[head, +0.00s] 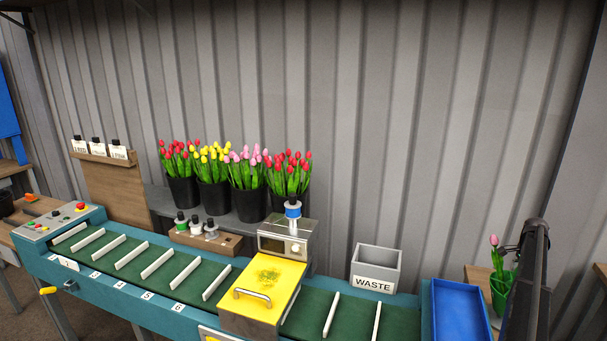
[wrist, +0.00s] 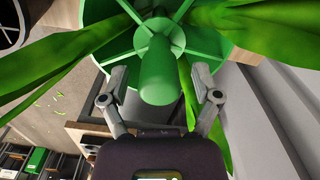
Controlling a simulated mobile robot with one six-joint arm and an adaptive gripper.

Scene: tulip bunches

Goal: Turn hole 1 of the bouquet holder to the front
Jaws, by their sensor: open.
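The green bouquet holder (head: 499,298) stands at the far right in the head view, with a pink tulip (head: 494,241) upright in it. In the wrist view the holder's underside or hub fills the top, with spokes (wrist: 186,12) running out from a round green post (wrist: 157,78). Large green leaves (wrist: 62,50) spread to both sides. My gripper (wrist: 160,86) is open, with one finger on each side of the post; I cannot tell whether they touch it. No hole number is readable. My dark arm partly covers the holder's right side in the head view.
A blue tray (head: 459,309) and a grey WASTE bin (head: 376,269) stand left of the holder. A conveyor (head: 130,262) with white dividers and a yellow-topped machine (head: 262,289) runs leftward. Black buckets (head: 248,203) of tulips stand behind. A corrugated wall (head: 430,120) closes the back.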

